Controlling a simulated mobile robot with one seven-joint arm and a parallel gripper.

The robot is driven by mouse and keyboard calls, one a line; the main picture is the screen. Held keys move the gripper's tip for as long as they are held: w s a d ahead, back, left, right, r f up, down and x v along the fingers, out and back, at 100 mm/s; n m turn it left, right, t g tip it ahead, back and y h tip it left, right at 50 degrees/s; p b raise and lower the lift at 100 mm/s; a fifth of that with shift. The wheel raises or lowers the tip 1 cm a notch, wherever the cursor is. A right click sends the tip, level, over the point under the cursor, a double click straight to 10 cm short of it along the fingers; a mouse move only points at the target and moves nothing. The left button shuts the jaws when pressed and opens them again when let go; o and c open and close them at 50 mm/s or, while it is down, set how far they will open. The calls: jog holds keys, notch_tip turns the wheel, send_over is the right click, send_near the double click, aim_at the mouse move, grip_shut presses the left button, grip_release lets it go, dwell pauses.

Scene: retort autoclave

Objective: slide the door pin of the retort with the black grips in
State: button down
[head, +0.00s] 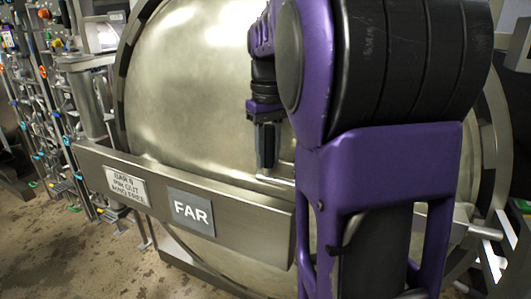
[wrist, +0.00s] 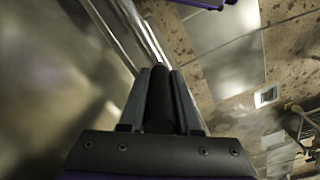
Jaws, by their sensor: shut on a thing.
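The large round metal retort door (head: 195,85) fills the middle of the head view. A steel crossbar (head: 250,215) with a FAR plate runs across it. My gripper (head: 266,160) points down in front of the door, just above the crossbar's top edge. In the wrist view my gripper (wrist: 160,85) is shut on a black grip (wrist: 159,105), which lies between its two fingers. A shiny metal rod or edge (wrist: 143,35) runs past the fingertips; I cannot tell whether it is the pin. My arm hides the bar's right part and the pin's seat.
A sign plate (head: 125,186) about the bar and pin sits left of the FAR plate. Valves and pipes (head: 45,110) stand at the far left. A metal rod end (head: 462,225) shows right of my arm. The stained floor (head: 60,250) is clear at lower left.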

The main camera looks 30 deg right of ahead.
jog(key=s+d, duration=0.1)
jog(key=s, duration=0.1)
jog(key=s+d, duration=0.4)
jog(key=shift+s, duration=0.2)
jog(key=c, duration=0.6)
grip_release()
jog(key=shift+r, duration=0.35)
notch_tip(320, 180, up, 17)
jog(key=p, duration=0.5)
jog(key=shift+f, duration=0.1)
